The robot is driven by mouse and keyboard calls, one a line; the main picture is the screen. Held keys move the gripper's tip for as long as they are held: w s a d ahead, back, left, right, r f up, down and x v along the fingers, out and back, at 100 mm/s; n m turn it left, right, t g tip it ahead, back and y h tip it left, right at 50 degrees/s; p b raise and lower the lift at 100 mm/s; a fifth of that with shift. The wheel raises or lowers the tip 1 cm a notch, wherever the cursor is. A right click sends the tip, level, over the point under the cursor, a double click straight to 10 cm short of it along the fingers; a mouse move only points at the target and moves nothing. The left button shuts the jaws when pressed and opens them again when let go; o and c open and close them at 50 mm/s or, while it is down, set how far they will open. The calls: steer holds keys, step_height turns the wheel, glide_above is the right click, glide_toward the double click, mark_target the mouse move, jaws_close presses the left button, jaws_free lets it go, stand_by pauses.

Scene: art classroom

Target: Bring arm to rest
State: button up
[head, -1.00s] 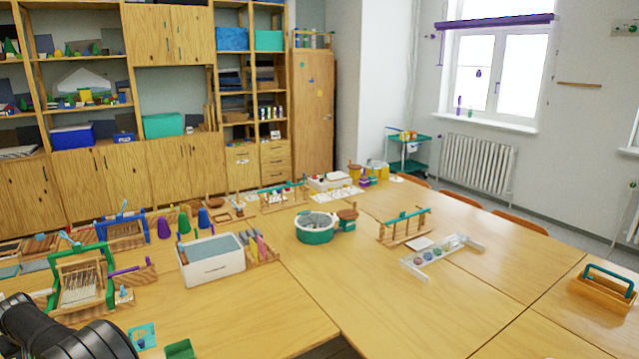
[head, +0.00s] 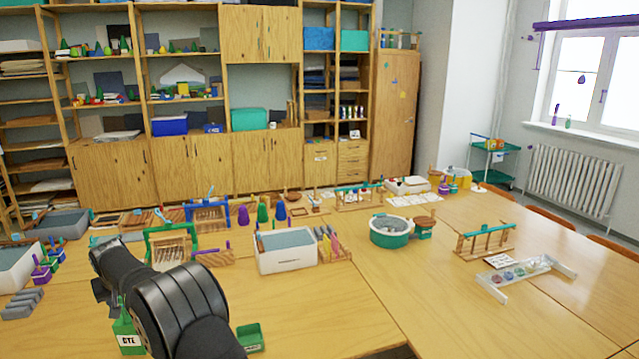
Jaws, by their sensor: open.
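My black arm (head: 180,300) rises from the bottom of the head view and reaches left over the near left part of the table (head: 300,300). Its far end is beside the green-framed loom and above a green box with a white label (head: 128,341). I cannot make out my gripper's fingers in this view. Nothing held can be seen.
Left of the arm are a white tray (head: 18,268) and grey blocks (head: 22,303). Right of it are a green tray (head: 250,337) and a white bin (head: 286,262). A round teal tub (head: 389,232) stands farther right. The front middle tabletop is clear.

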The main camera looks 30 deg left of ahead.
steer(key=x, duration=0.9)
steer(key=shift+f, duration=0.1)
step_height(320, 180, up, 4)
steer(key=shift+r, duration=0.15)
steer(key=shift+w+d+r, duration=0.15)
steer(key=shift+w+d, duration=0.05)
steer(key=shift+d, duration=0.1)
